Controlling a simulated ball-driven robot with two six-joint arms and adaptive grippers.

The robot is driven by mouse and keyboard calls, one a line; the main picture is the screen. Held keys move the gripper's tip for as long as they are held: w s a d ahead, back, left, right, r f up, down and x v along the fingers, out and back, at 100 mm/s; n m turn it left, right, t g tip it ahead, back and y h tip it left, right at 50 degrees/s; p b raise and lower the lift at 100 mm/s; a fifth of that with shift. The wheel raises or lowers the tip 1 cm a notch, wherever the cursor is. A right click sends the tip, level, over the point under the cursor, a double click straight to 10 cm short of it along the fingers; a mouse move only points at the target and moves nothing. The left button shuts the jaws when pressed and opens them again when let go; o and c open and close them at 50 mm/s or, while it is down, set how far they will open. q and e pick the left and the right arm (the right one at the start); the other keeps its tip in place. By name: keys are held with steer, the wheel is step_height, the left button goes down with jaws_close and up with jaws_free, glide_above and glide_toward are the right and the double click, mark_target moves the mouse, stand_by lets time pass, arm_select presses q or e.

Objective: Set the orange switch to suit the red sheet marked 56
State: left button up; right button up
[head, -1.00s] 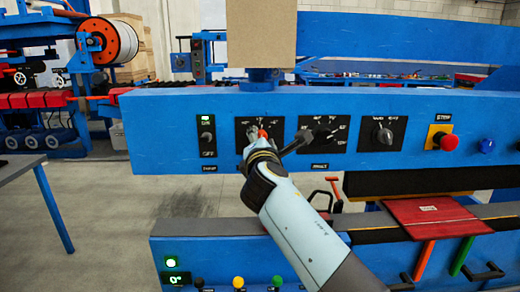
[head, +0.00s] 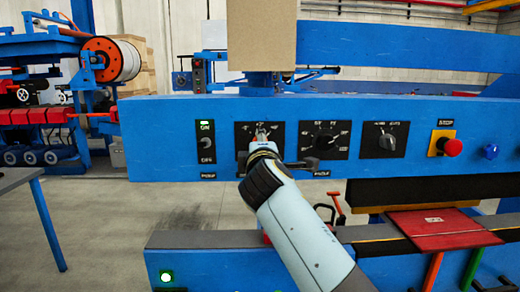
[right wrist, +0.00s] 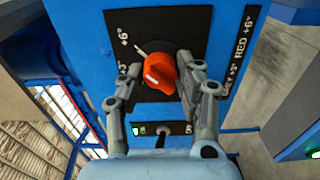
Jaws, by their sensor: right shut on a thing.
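The orange switch (right wrist: 163,68) sits on a black dial plate (right wrist: 182,28) on the blue panel. My right gripper (right wrist: 163,78) is shut on the switch, a finger on either side. A white line on the plate points towards "+6°"; a white mark shows on the knob, but its exact setting is unclear. A strip beside the plate (right wrist: 242,50) reads "RED +6°". In the head view my right gripper (head: 262,136) hides the switch. The red sheet (head: 440,232) lies at the lower right; its label is too small to read. My left gripper is not in view.
Along the panel (head: 160,135) are an ON/OFF switch (head: 205,143), two black dials (head: 325,139) (head: 385,139), a red stop button (head: 453,147) and a blue button (head: 490,151). A dark lever lies just right of my gripper. A cardboard-brown block (head: 261,35) stands above.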

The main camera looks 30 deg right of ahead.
steer(key=shift+f, duration=0.15)
steer(key=o, duration=1.1)
steer(key=shift+o, duration=0.2)
